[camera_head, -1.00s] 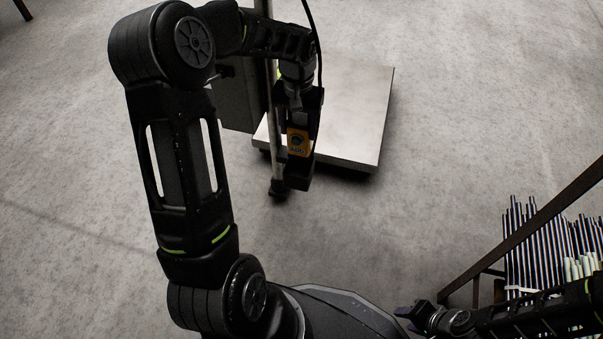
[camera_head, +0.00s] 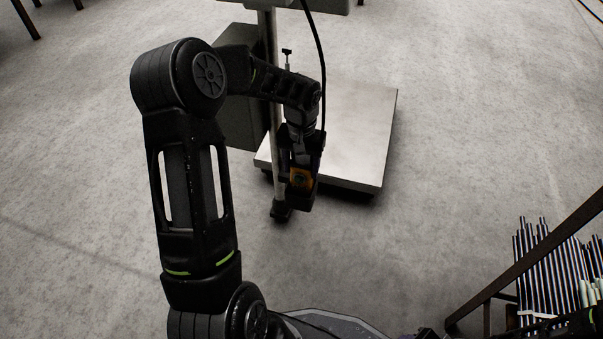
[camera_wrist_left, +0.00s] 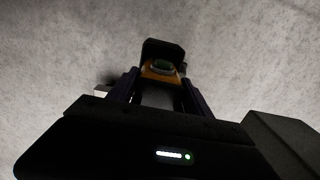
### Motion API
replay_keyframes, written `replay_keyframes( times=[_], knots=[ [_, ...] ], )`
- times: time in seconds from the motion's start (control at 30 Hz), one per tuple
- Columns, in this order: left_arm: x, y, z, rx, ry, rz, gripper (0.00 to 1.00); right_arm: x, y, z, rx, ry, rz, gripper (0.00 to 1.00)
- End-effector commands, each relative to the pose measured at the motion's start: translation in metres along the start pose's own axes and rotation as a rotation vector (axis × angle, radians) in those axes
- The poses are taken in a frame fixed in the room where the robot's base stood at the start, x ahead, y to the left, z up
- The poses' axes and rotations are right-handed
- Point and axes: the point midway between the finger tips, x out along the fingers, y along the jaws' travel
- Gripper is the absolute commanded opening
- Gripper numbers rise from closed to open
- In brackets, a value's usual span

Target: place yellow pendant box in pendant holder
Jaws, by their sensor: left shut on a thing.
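The yellow pendant box (camera_head: 301,180) is beside the grey vertical pole (camera_head: 278,150), in front of the metal platform. My left gripper (camera_head: 301,172) points down and is shut on it. In the left wrist view the yellow box (camera_wrist_left: 160,70) sits between the two fingers (camera_wrist_left: 158,88), with a black block (camera_wrist_left: 163,49) beyond it. I cannot tell whether this block is part of the box. I cannot pick out the pendant holder with certainty; a small dark fitting (camera_head: 287,55) stands beside the pole. Only a sliver of my right gripper (camera_head: 425,333) shows at the bottom edge.
A low platform with a pale metal top (camera_head: 355,125) stands behind and right of the pole. A dark grey cabinet (camera_head: 245,85) is left of the pole. A black cable (camera_head: 322,60) hangs near my left wrist. A rack with several rods (camera_head: 550,270) is at lower right.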

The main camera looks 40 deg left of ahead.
Motion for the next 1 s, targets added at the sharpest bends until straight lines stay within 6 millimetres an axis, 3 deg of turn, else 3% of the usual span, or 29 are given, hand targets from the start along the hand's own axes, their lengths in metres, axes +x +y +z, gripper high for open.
replay_keyframes(
  times=[0.1, 0.53, 0.57, 0.8, 1.0],
  knots=[
    [0.018, 0.001, -0.001, 0.000, 0.001, 0.001, 0.06, 0.010, 0.003, -0.001, 0.000, 0.004, 0.000, 0.36],
    [0.022, 0.001, -0.001, 0.000, 0.002, 0.001, 0.06, 0.011, 0.003, -0.001, 0.000, 0.006, 0.000, 0.36],
    [0.021, 0.000, -0.001, 0.000, 0.001, 0.000, 0.60, 0.010, 0.003, -0.001, 0.000, 0.006, 0.000, 0.36],
    [0.021, 0.000, -0.001, -0.001, 0.001, 0.001, 0.80, 0.010, 0.003, -0.001, 0.001, 0.006, 0.000, 0.36],
    [0.021, 0.000, -0.001, 0.000, 0.001, 0.001, 0.80, 0.010, 0.003, -0.001, 0.001, 0.006, 0.000, 0.36]
  ],
)
